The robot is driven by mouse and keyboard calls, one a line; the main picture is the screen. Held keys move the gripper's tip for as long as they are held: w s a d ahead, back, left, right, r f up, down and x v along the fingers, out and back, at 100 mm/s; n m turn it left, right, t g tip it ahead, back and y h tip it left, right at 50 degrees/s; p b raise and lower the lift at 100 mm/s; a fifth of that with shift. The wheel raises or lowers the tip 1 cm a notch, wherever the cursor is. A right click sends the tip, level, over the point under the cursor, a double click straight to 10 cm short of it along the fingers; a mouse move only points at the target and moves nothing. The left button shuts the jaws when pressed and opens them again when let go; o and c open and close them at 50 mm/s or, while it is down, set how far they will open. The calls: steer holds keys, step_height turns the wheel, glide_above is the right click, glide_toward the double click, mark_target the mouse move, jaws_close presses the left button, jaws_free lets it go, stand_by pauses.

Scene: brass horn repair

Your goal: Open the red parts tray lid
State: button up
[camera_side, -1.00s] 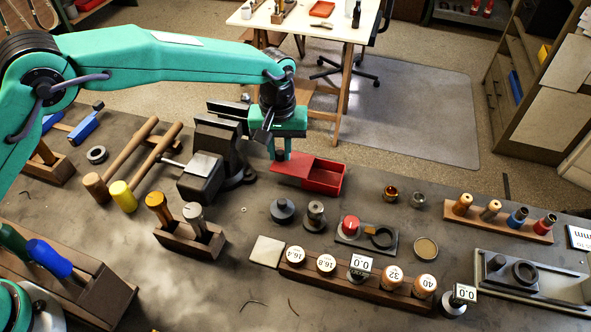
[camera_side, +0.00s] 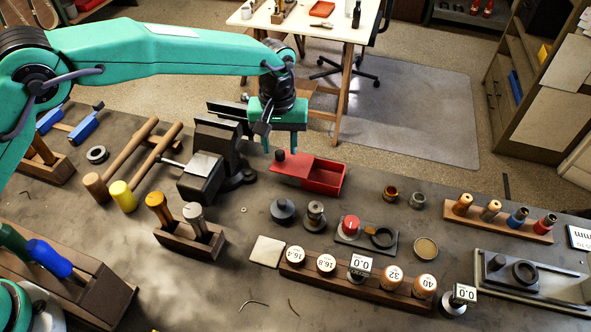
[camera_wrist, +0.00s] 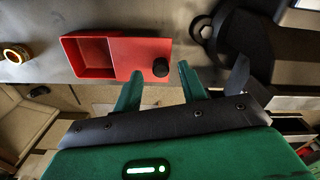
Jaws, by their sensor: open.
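The red parts tray (camera_side: 328,181) sits on the bench with its right part uncovered and looking empty. Its red lid (camera_side: 294,168) lies slid to the left, over the left part of the tray and seemingly past its edge. A dark knob (camera_side: 280,155) stands on the lid. My gripper (camera_side: 280,150) is open and empty, its fingers apart at either side of the knob and a little above it. The wrist view shows the open tray (camera_wrist: 92,58), the lid (camera_wrist: 143,52) and the knob (camera_wrist: 160,67) between my spread fingertips (camera_wrist: 158,71).
A dark vise (camera_side: 208,160) stands just left of the lid. Dark round parts (camera_side: 283,210) and a red-topped piece (camera_side: 350,224) stand in front of the tray. A brass ring (camera_side: 390,193) is to its right. The bench edge runs close behind the tray.

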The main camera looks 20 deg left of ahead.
mark_target(277, 152)
steer(key=shift+r, duration=3.1)
steer(key=shift+a+r, duration=0.35)
steer(key=s+a+r+t, duration=0.1)
steer(key=s+a+r, duration=0.2)
steer(key=a+r, duration=0.25)
steer(key=s+a+r+m+t, duration=0.1)
steer(key=s+a+r, duration=0.25)
steer(key=a, duration=0.35)
steer(key=s+a+r+t, duration=0.1)
steer(key=s+a+r, duration=0.2)
steer(key=a+r, duration=0.3)
steer(key=s+a+f+m+t, duration=0.1)
steer(key=s+a+f, duration=0.1)
steer(key=s+a, duration=0.4)
steer(key=s+a+f+m+t, duration=0.1)
steer(key=s+a, duration=0.6)
steer(key=s, duration=0.5)
steer(key=shift+s+f+t, duration=0.2)
steer(key=shift+f+t, duration=0.1)
steer(key=shift+f, duration=0.05)
